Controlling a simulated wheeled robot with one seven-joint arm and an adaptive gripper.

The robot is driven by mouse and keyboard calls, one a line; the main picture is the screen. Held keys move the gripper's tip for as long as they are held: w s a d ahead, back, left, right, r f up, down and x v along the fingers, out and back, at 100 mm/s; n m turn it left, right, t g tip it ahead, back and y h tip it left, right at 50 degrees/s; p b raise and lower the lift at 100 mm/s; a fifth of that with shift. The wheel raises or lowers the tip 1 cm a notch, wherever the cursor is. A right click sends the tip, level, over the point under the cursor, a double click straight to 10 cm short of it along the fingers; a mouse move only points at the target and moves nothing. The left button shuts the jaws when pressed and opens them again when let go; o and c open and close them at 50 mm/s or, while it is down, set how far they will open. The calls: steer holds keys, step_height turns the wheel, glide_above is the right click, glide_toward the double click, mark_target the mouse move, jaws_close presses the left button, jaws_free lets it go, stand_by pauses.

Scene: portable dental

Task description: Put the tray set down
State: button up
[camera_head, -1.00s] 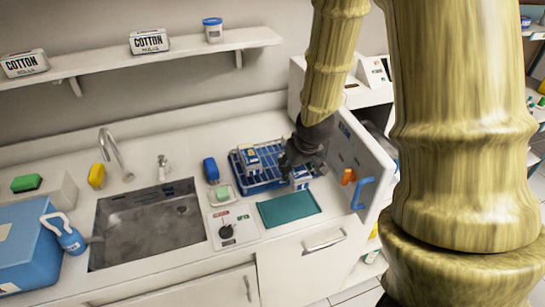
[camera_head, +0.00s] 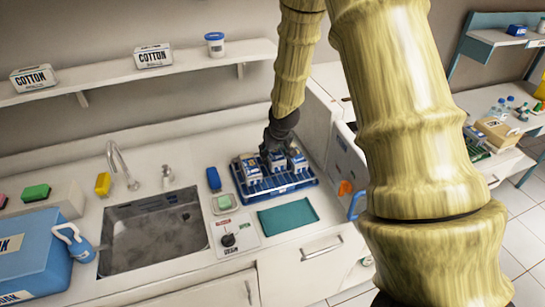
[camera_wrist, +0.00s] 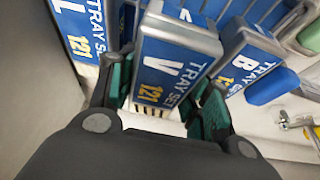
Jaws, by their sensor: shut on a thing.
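My gripper (camera_head: 272,146) is over the blue wire rack (camera_head: 282,189) on the counter. In the wrist view its fingers (camera_wrist: 163,98) are shut on a blue and grey tray set marked V (camera_wrist: 172,58), one finger at each side. In the head view the held tray set (camera_head: 277,162) is upright, in or just above the middle of the rack; its lower end is hidden. A tray set marked L (camera_wrist: 82,22) is on the left in the wrist view. One marked B (camera_wrist: 246,52) is on the right, close beside the held one.
A teal mat (camera_head: 288,216) lies in front of the rack. A control panel with a black knob (camera_head: 230,240) and a sink (camera_head: 150,232) are to the left. A blue bottle-like item (camera_head: 213,178) stands beside the rack. A white panel (camera_head: 346,165) stands close on the right.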

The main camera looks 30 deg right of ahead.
steer(key=shift+w+f+p, duration=0.15)
steer(key=shift+f+p, duration=0.7)
steer(key=shift+f, duration=0.85)
steer(key=shift+f, duration=0.15)
steer(key=o, duration=0.9)
steer(key=shift+r, duration=0.2)
steer(key=shift+b+v, duration=1.45)
steer(key=shift+v, duration=4.5)
